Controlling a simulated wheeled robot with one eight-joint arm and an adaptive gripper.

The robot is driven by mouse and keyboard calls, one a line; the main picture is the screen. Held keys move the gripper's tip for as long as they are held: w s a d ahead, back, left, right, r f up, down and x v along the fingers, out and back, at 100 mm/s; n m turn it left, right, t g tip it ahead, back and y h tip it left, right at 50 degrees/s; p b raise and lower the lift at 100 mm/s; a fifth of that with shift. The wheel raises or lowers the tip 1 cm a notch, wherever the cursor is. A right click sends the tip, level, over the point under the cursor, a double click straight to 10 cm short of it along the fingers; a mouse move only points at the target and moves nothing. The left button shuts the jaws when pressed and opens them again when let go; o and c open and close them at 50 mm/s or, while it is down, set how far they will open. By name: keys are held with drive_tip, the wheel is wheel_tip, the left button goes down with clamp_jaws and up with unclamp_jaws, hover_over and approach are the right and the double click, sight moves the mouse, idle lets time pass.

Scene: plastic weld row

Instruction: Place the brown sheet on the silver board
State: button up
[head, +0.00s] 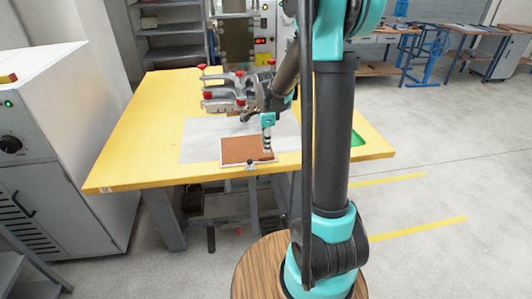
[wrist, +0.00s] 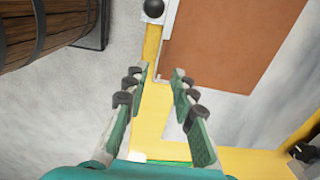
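The brown sheet (head: 243,150) lies flat near the front edge of the yellow table. A narrow pale silver border, seemingly the silver board (head: 222,162), shows around it. In the wrist view the brown sheet (wrist: 235,45) fills the upper right, with the pale board edge (wrist: 170,50) along its left side. My gripper (head: 267,153) is at the sheet's right end, low over the table. In the wrist view my gripper (wrist: 162,73) is open, with nothing held between its fingers. I cannot tell whether the fingertips touch the board.
The yellow table (head: 140,140) has a large pale sheet (head: 200,140) under the work area. Clamps with red knobs (head: 238,75) stand behind. A green item (head: 357,139) is at the right. Dark round knobs (wrist: 153,8) sit along the table edge. A white cabinet (head: 45,130) stands left.

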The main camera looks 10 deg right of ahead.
wheel_tip(320, 180, up, 6)
drive_tip(key=s+d+f+n+t, duration=0.2)
drive_tip(key=s+f+n, duration=0.1)
drive_tip(key=s+n, duration=0.6)
drive_tip(key=s+d+f+n+t, duration=0.2)
drive_tip(key=s+f+n, duration=0.2)
drive_tip(key=s+n, duration=0.5)
drive_tip(key=s, duration=0.4)
drive_tip(key=shift+f, duration=0.15)
